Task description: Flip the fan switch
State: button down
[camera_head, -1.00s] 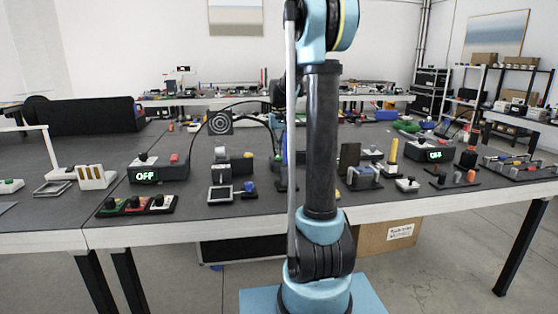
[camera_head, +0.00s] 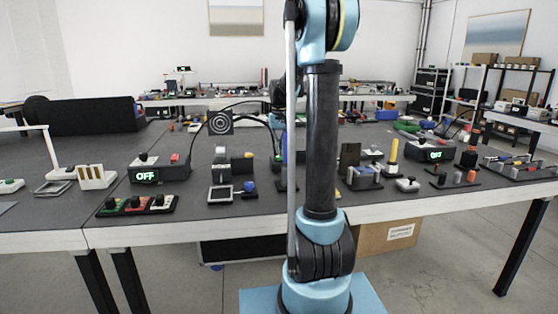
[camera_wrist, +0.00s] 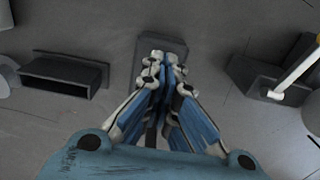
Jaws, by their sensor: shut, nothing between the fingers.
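My gripper (camera_wrist: 163,65) is shut and empty in the wrist view. Its fingertips overlap a dark rectangular base (camera_wrist: 175,46) on the grey table. Whether they touch it I cannot tell. The fingers cover most of the base, and no switch lever shows on it. In the head view my arm column hides most of the area around the gripper. A small dark base (camera_head: 284,186) shows just left of the column. I cannot tell for sure which item is the fan switch, and no label can be read.
In the wrist view a dark open box (camera_wrist: 65,78) lies left and a block with a pale rod (camera_wrist: 270,85) right. In the head view, an OFF display box (camera_head: 147,176), a three-switch board (camera_head: 136,205) and a spiral panel (camera_head: 220,122) stand left of my arm.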

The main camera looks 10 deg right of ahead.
aim_at(280, 158)
jog(key=shift+f, duration=1)
dwell(0.7)
jog(key=shift+r, duration=3.5)
